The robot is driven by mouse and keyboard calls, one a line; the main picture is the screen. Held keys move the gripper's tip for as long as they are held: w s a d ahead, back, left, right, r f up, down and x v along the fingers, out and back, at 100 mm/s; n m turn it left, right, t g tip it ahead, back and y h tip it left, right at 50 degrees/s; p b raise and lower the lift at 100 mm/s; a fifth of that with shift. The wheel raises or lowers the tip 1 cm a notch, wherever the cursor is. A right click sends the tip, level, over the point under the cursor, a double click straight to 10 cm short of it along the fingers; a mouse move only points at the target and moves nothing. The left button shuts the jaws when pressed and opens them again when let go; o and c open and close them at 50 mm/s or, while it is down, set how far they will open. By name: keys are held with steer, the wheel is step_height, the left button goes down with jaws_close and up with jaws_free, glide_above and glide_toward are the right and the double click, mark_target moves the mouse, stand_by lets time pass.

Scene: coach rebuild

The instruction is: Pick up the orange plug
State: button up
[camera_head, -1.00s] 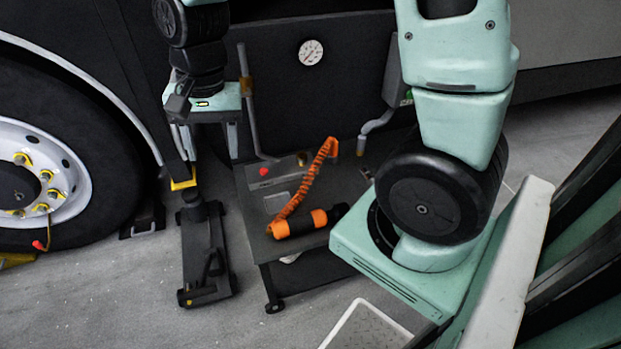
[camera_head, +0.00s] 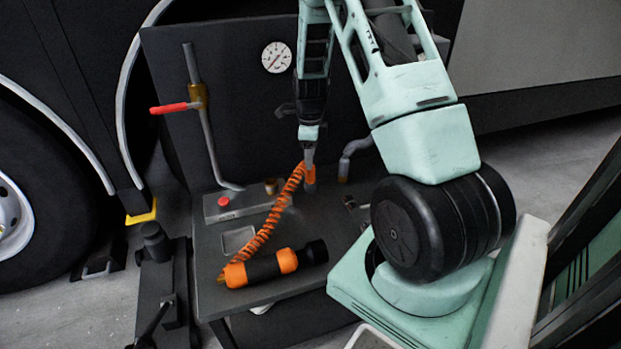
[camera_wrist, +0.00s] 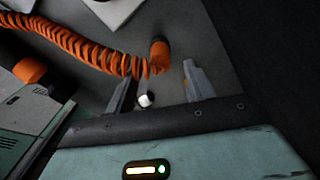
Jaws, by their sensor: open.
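The orange plug (camera_head: 310,174) is at the upper end of an orange coiled cable (camera_head: 268,228), over the back of the dark bench. My gripper (camera_head: 309,155) points down right at the plug, and its fingers partly hide it. In the wrist view the plug (camera_wrist: 160,55) lies just beyond and between the two fingertips of my gripper (camera_wrist: 160,80). The fingers are apart, with a gap between them. I cannot tell whether either finger touches the plug. The cable's lower end meets an orange and black cylinder (camera_head: 262,268) lying on the bench.
The bench (camera_head: 215,300) carries a grey box with a red button (camera_head: 223,201) and a shallow tray (camera_head: 238,239). Behind stands a dark panel with a round gauge (camera_head: 276,57). A red-handled lever (camera_head: 175,108) stands left, and a bent grey pipe (camera_head: 356,149) is right of the plug.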

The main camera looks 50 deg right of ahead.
mark_target(310, 172)
step_height(310, 172, down, 6)
steer(key=shift+f+b, duration=0.25)
steer(key=shift+b, duration=0.65)
steer(key=c, duration=1.1)
